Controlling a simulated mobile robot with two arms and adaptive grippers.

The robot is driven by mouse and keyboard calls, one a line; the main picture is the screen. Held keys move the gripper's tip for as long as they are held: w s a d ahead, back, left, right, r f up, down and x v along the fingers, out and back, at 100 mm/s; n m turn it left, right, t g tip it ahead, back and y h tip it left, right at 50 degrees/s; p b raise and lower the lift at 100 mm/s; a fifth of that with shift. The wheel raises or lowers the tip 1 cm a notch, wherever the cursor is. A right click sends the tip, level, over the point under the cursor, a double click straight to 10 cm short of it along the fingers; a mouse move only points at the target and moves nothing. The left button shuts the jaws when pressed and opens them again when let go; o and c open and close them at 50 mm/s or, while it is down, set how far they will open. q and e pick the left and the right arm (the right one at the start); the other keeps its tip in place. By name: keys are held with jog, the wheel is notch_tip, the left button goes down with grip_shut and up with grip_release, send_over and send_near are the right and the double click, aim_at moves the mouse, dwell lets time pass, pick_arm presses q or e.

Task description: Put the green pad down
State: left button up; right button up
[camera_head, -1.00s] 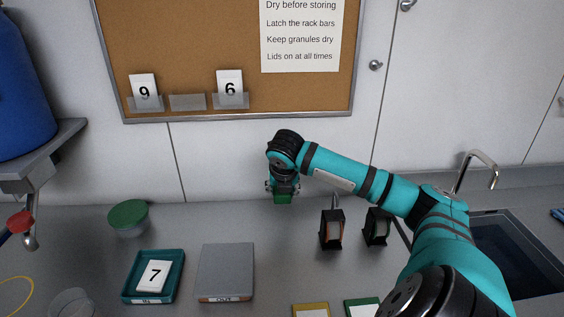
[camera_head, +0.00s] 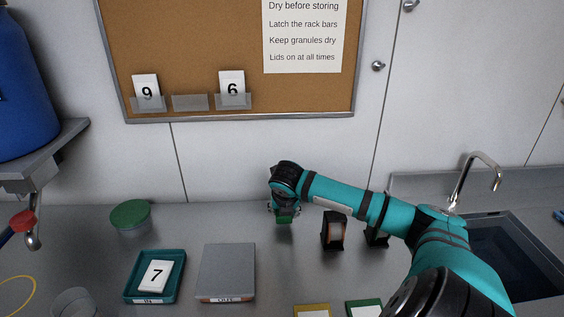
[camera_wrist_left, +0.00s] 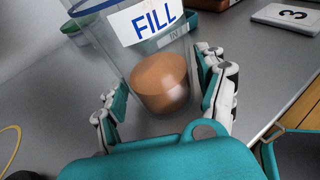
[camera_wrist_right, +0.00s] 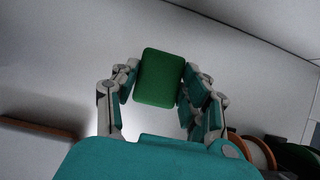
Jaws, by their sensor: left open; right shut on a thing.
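The green pad (camera_head: 284,218) is held in my right gripper (camera_head: 284,208), toward the back of the counter. In the right wrist view the green pad (camera_wrist_right: 159,77) sits between the two fingers of my right gripper (camera_wrist_right: 160,90), which are shut on it. I cannot tell whether the pad touches the counter. My left gripper (camera_wrist_left: 166,95) shows only in the left wrist view. It is open, with its fingers on either side of a clear container (camera_wrist_left: 115,42) labelled FILL that has a brown-orange content in the bottom.
Dark holders (camera_head: 334,231) stand just right of the pad. The sink (camera_head: 500,255) is at the right. Counter between OUT pad and holders is clear.

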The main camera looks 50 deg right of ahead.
jog(key=shift+f, duration=1.25)
jog(key=shift+f, duration=0.1)
jog(key=o, duration=1)
jog(key=shift+r, duration=0.3)
jog(key=v, duration=1.1)
jog(key=shift+s+a+r, duration=0.15)
jog(key=shift+s+r, duration=0.05)
jog(key=shift+r, duration=0.05)
